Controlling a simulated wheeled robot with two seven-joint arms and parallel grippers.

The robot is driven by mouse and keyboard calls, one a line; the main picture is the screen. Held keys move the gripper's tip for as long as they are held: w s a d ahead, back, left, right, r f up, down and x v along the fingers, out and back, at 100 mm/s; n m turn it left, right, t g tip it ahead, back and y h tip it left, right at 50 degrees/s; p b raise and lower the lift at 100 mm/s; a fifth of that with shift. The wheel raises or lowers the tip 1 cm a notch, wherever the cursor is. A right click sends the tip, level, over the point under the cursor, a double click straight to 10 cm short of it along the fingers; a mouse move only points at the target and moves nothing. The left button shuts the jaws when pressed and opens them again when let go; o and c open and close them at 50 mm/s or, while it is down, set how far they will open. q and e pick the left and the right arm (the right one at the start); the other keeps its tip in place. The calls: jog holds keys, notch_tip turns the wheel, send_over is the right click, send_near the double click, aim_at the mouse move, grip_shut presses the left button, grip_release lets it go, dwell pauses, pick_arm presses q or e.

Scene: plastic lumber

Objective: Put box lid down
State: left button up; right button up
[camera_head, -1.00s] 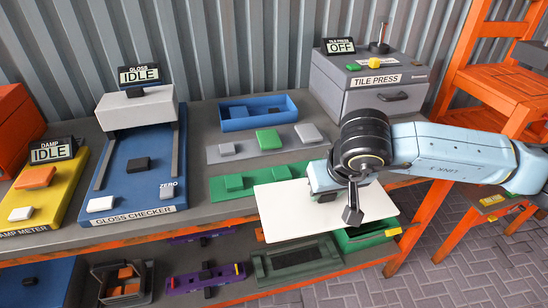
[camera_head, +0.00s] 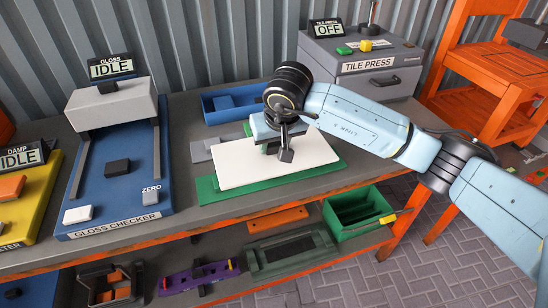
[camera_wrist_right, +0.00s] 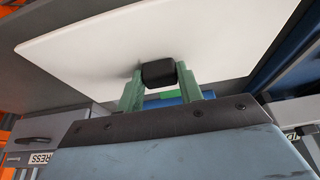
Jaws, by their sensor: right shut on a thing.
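The box lid is a flat white panel (camera_head: 235,165) with a black knob (camera_wrist_right: 158,74), and it also shows in the wrist view (camera_wrist_right: 90,55). My right gripper (camera_head: 278,148) is shut on the knob, with its green fingers on either side of it in the wrist view. The lid is roughly level over the right part of the workbench, covering most of a green board (camera_head: 208,192). I cannot tell whether it touches the board. An open green box (camera_head: 352,212) stands on the lower shelf, right of and below the lid. My left gripper is not in view.
The blue gloss checker (camera_head: 118,205) stands left of the lid. A blue tray (camera_head: 222,108) lies behind it, and the grey tile press (camera_head: 360,75) stands at the back right. A strip of bare bench shows beside the gloss checker.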

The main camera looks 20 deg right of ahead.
aim_at(274, 153)
jog(key=shift+f, duration=0.7)
notch_tip(274, 153, down, 3)
jog(key=shift+r, duration=0.15)
jog(key=shift+b, duration=0.35)
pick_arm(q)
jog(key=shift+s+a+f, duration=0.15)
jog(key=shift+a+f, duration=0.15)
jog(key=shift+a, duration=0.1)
pick_arm(e)
jog(key=o, duration=1.2)
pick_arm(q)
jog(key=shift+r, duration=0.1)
pick_arm(e)
jog(key=shift+r+p, duration=0.15)
jog(key=shift+p, duration=0.15)
jog(key=p+v, duration=0.1)
jog(key=v, duration=0.9)
jog(key=shift+s+r, duration=0.2)
jog(key=shift+r, duration=0.1)
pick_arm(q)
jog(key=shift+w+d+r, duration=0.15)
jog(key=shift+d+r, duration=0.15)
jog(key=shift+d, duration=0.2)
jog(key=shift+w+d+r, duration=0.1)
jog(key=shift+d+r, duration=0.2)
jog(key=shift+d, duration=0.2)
pick_arm(e)
jog(key=shift+s+r, duration=0.25)
jog(key=shift+r, duration=0.2)
